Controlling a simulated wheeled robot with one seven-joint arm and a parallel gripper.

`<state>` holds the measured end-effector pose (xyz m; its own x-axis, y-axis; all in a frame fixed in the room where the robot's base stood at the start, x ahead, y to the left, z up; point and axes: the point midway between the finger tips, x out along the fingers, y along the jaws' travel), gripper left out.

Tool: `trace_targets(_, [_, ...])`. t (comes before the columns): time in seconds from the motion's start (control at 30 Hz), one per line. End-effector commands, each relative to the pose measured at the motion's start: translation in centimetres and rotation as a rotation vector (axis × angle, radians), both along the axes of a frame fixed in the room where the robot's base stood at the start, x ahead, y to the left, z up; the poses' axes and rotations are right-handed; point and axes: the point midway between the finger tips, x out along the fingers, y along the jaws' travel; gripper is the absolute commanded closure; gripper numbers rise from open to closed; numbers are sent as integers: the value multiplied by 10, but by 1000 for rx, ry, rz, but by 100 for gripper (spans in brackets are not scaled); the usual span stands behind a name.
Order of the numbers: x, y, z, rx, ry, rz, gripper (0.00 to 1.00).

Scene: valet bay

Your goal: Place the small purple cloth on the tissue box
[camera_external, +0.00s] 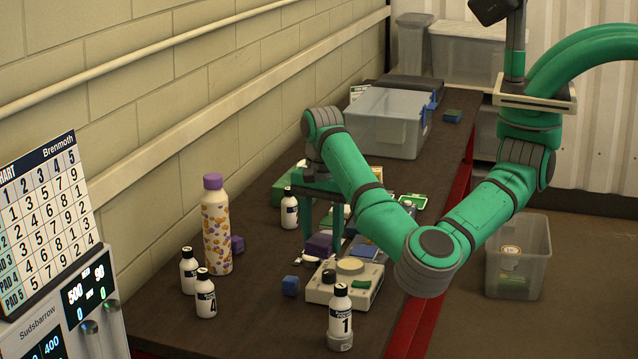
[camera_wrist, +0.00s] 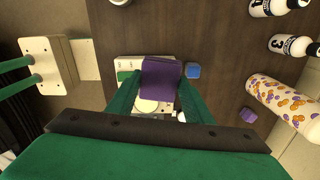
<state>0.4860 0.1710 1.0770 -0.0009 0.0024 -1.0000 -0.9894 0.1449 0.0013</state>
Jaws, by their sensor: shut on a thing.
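The purple cloth (camera_external: 319,244), which looks like a folded block, is between the fingertips of my gripper (camera_external: 322,236). My gripper is shut on it and points down over the table. In the wrist view the purple cloth (camera_wrist: 160,77) sits between the green fingers, over part of a pale low case. I cannot pick out the tissue box for certain. A green box (camera_external: 284,193) stands behind my gripper, partly hidden by a bottle and the arm.
The pale case (camera_external: 318,293) with a round disc stands near the gripper, a blue cube (camera_external: 290,286) beside it. Bottle 1 (camera_external: 340,318) is in front. A patterned bottle (camera_external: 216,228), small bottles and a purple cube (camera_external: 237,244) stand left. A clear bin (camera_external: 385,130) is at the back.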

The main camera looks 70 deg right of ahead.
Motion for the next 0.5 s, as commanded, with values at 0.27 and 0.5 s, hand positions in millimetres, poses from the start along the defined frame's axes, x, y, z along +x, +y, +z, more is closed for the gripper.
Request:
trace_targets(0.27, [57,-76,11,3,-1,23,76])
trace_targets(0.5, [92,-152,22,3,-2,49,76])
